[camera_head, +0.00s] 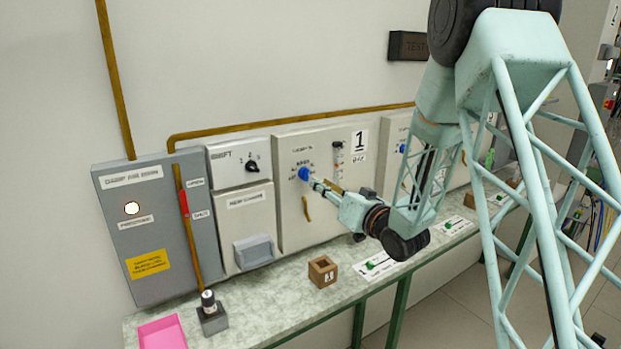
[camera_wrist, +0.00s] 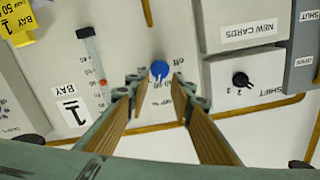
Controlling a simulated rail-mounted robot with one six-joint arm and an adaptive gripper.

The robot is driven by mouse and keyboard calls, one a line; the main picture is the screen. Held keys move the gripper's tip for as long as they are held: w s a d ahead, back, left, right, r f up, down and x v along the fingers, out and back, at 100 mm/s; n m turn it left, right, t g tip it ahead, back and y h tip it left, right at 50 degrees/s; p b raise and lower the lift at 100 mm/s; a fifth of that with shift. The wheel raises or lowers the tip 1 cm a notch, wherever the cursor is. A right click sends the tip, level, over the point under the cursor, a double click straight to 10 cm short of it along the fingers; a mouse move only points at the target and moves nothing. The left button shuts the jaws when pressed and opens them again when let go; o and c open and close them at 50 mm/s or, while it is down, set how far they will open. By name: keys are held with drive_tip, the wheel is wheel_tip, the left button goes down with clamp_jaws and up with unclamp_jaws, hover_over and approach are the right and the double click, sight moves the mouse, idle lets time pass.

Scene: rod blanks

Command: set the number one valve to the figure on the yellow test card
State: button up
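The number one valve is a blue knob (camera_head: 304,173) on the light panel marked 1 (camera_head: 361,139). In the wrist view the knob (camera_wrist: 159,69) lies in the gap between my fingertips. Small dial figures surround it, partly too small to read. My gripper (camera_wrist: 160,84) is open, with one finger to each side of the knob; I cannot tell whether they touch it. It also faces the knob in the head view (camera_head: 315,184). A yellow card (camera_wrist: 18,20) at the wrist view's upper left is cut off; its print seems to include 50.
A vertical gauge (camera_wrist: 94,60) is beside the knob. The shift selector (camera_head: 251,166) and new cards box (camera_head: 252,252) are to the left. A brown block (camera_head: 322,271) and pink tray (camera_head: 163,333) sit on the bench (camera_head: 265,318). An ochre pipe (camera_head: 290,121) runs above the panels.

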sight(308, 176)
drive_tip(key=shift+p+x, duration=0.3)
drive_tip(key=shift+x, duration=3.3)
drive_tip(key=shift+c, duration=0.6)
clamp_jaws()
